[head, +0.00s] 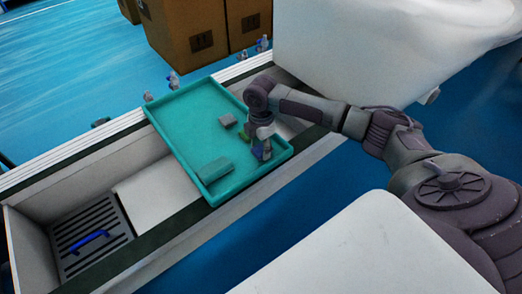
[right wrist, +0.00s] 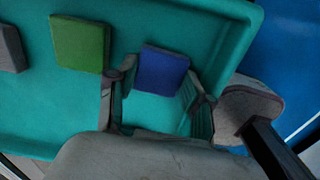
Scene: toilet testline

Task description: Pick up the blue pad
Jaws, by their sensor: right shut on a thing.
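The blue pad (right wrist: 162,70) is a small square block in the right wrist view, over the teal tray (right wrist: 215,20). My right gripper (right wrist: 158,88) is shut on it, with one finger at each side of the pad. In the head view, my right gripper (head: 262,150) points down into the right end of the tray (head: 195,120). There the gripper mostly hides the blue pad. I cannot tell whether the pad touches the tray floor. My left gripper is not in view.
A green pad (right wrist: 80,43) lies just left of the gripper in the right wrist view, with a grey pad (right wrist: 10,48) beyond it. A grey-green block (head: 215,170) lies near the tray's front edge. Cardboard boxes (head: 190,30) stand behind the line.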

